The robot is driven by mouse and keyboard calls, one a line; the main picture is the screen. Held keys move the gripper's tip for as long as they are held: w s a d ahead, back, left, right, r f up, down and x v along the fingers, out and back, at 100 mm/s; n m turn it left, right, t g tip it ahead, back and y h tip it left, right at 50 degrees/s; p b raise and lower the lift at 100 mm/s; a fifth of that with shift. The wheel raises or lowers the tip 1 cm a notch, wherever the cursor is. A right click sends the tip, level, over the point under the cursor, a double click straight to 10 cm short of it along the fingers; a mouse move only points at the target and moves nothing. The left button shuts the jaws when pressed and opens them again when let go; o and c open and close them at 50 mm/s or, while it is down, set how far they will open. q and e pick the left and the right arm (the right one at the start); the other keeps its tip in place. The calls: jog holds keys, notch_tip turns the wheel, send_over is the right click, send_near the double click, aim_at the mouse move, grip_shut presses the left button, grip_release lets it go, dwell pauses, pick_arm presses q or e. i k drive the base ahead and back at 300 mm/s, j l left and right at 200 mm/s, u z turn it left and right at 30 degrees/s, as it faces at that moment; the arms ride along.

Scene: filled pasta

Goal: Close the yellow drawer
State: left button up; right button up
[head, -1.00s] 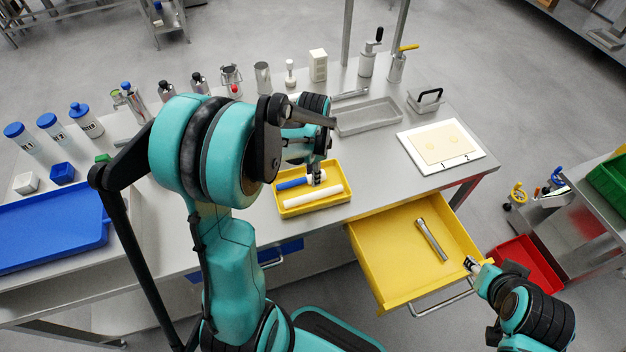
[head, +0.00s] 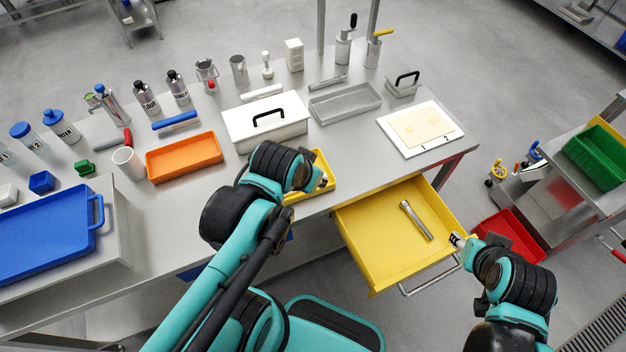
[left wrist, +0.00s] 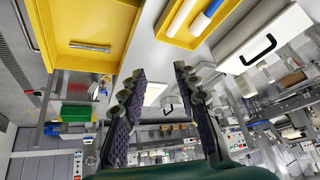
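The yellow drawer (head: 375,258) stands pulled out from under the table's front edge, with a metal bar handle (head: 430,277) on its front. A metal tool (head: 416,221) lies inside it; drawer and tool also show in the left wrist view. My right gripper (head: 457,240) is at the drawer's front right corner, close to the handle's end; I cannot tell whether it touches or how its fingers stand. My left gripper (left wrist: 160,72) is open and empty in its wrist view. In the head view, it is near the yellow tray, largely hidden by its own arm.
The yellow tray (head: 330,185) on the table holds a blue and a white stick, seen in the left wrist view. Behind are an orange tray (head: 185,158) and a white lidded box (head: 300,121). A red bin (head: 510,237) stands right of the drawer.

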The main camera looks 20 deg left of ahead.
aim_at(385, 245)
jog(key=k+l+z, duration=0.2)
jog(key=l+z, duration=0.15)
jog(key=l, duration=0.2)
jog(key=k+l+u, duration=0.25)
jog(key=l, duration=0.15)
jog(key=l+u, duration=0.3)
jog(key=k+l+u, duration=0.25)
jog(key=l, duration=0.15)
